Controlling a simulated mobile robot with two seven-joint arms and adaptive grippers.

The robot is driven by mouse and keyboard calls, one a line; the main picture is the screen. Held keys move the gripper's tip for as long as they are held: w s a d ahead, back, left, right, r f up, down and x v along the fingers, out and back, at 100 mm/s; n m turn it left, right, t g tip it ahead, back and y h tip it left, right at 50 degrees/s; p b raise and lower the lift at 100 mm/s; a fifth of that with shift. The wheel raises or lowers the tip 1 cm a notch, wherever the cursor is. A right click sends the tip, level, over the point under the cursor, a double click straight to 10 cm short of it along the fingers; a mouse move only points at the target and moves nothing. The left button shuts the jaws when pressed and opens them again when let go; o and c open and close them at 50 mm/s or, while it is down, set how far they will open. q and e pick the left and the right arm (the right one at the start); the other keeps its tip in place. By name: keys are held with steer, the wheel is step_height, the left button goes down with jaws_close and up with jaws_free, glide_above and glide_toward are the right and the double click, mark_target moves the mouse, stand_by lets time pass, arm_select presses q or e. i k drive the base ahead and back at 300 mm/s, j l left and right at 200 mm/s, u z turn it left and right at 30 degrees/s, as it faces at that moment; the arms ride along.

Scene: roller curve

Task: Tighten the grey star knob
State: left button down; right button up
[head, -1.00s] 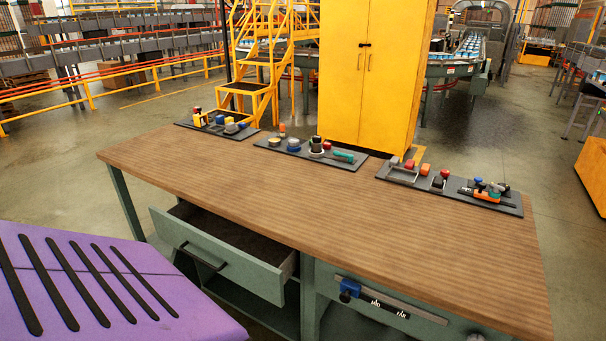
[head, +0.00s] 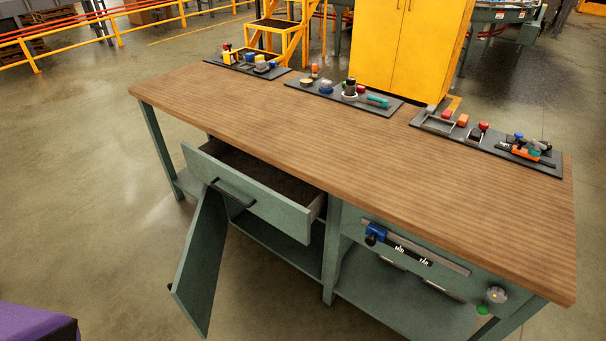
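The grey star knob (head: 497,294) is at the lower right in the head view, on the green front panel of the workbench (head: 330,130), near its right end. A small green round part (head: 482,309) sits just below and left of it. Whether the knob is tight or loose cannot be told from here. Neither of my grippers shows in the head view.
A drawer (head: 255,190) stands open and a cabinet door (head: 202,255) hangs open below it. A blue clamp on a rail (head: 376,233) is left of the knob. Tool boards (head: 487,140) line the back edge. The bench top is largely clear.

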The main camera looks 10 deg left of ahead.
mark_target(496, 294)
steer(key=u, duration=0.35)
steer(key=z, duration=1.6)
steer(key=u, duration=1.6)
steer(key=z, duration=1.55)
steer(key=i+l, duration=0.1)
steer(key=l+z, duration=0.1)
steer(key=l, duration=0.25)
steer(key=i, duration=0.05)
